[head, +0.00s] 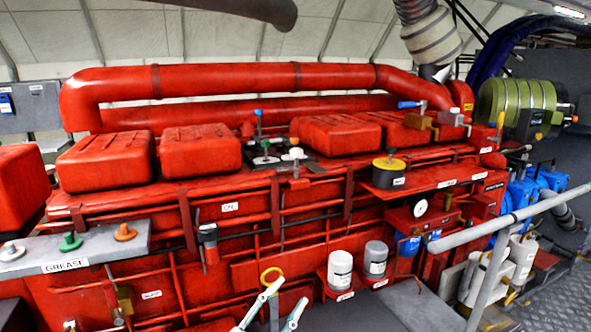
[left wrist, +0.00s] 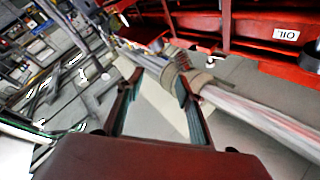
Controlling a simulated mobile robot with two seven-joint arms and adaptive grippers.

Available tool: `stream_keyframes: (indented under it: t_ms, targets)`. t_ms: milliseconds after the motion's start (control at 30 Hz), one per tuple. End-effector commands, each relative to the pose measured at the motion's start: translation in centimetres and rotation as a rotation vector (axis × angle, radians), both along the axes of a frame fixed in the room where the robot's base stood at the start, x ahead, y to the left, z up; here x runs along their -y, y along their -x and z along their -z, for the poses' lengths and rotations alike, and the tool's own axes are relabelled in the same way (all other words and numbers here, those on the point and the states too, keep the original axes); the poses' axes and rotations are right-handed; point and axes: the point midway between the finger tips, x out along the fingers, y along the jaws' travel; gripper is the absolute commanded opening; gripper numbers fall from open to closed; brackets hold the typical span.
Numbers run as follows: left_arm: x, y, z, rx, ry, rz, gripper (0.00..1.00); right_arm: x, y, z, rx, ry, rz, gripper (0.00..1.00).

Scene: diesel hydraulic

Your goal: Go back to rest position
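The tips of my left gripper (head: 289,292) show at the bottom middle of the head view, in front of the red engine (head: 240,240). In the left wrist view, its two dark fingers with teal inner pads (left wrist: 160,78) stand apart, with nothing held between them. A grey cylindrical bar with a ribbed section (left wrist: 235,108) passes close beyond the fingertips; I cannot tell whether it touches them. My right gripper is in neither view.
A grey shelf labelled GREASE (head: 110,247) is at the left. Two lidded canisters (head: 358,262) stand on red brackets right of my left gripper. A grey handrail (head: 510,222) runs along the right side. Open floor (head: 560,300) shows at the lower right.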

Motion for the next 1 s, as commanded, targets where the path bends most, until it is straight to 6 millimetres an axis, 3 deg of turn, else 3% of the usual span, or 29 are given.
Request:
stream_keyframes:
  t_ms: [33,167,300,400,500,600,700,800,1000]
  targets:
    - [-1.8,0.7,3.5,-0.098,0.015,-0.047,0.37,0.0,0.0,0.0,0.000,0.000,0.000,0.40]
    - [-6.4,3.2,11.7,-0.334,0.041,-0.162,0.37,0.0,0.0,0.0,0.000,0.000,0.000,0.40]
    - [-11.2,8.0,20.1,-0.580,0.057,-0.277,0.37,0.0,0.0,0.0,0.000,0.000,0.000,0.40]
    - [-14.3,12.4,25.3,-0.741,0.058,-0.351,0.37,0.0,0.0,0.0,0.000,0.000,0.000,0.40]
    - [-16.9,16.7,29.2,-0.874,0.056,-0.411,0.37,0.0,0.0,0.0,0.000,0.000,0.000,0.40]
    - [-18.7,20.1,31.8,-0.972,0.052,-0.453,0.37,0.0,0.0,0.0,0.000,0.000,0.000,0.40]
    - [-19.8,22.3,33.2,-1.029,0.049,-0.479,0.37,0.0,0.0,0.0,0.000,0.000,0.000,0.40]
    - [-20.2,23.3,33.8,-1.054,0.048,-0.490,0.37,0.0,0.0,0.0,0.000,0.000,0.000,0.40]
    - [-20.2,23.3,33.8,-1.054,0.048,-0.490,0.37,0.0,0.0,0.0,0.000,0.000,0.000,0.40]
